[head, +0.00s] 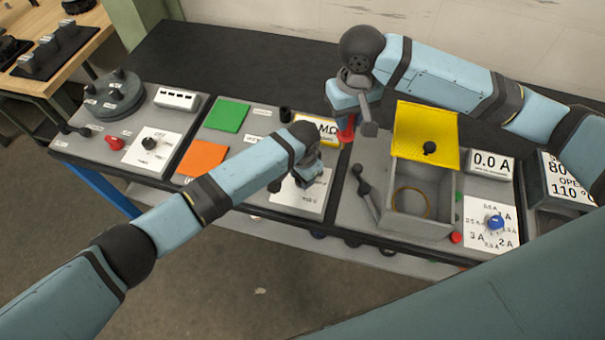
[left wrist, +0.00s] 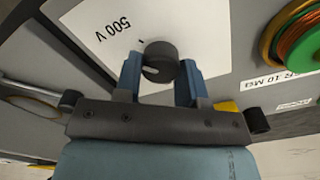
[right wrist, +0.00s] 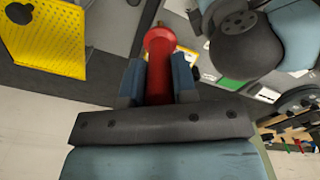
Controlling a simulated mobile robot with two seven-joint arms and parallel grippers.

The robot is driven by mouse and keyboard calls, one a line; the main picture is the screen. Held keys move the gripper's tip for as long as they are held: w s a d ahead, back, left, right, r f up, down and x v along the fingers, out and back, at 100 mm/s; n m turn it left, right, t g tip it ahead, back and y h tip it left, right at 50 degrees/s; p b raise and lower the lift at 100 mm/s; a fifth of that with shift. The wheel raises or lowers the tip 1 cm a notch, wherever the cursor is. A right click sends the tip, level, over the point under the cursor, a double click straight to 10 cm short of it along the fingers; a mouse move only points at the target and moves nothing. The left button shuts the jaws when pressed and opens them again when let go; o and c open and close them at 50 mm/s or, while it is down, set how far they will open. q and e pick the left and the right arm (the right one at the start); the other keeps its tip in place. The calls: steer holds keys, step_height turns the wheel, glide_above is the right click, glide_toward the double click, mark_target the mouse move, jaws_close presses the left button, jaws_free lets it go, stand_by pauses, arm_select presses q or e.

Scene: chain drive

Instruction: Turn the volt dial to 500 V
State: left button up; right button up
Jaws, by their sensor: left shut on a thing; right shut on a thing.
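The volt dial is a black knob (left wrist: 160,62) with a pale pointer mark, on a white plate (left wrist: 95,40) printed "500 V". My left gripper (left wrist: 162,80) has its two blue fingers closed on either side of the knob. The pale mark lies on the knob's lower left in the left wrist view. In the head view my left gripper (head: 310,172) is over the white plate (head: 312,200) and hides the dial. My right gripper (right wrist: 158,80) is shut on a red handle-like thing (right wrist: 159,45), which also shows in the head view (head: 347,130).
A grey box (head: 420,205) with a raised yellow lid (head: 415,125) stands right of the dial plate. A yellow-edged MΩ display (head: 328,130) is behind my left gripper. Further right are a "0.0 A" display (head: 490,165) and a blue amp knob (head: 495,222).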

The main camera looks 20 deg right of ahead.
arm_select(q)
steer(key=shift+f, duration=0.1)
stand_by(0.3)
steer(key=o, duration=0.9)
steer(key=shift+o, duration=0.2)
arm_select(e)
steer(key=shift+f+b, duration=0.5)
arm_select(q)
step_height(320, 180, up, 12)
steer(key=shift+s, duration=0.1)
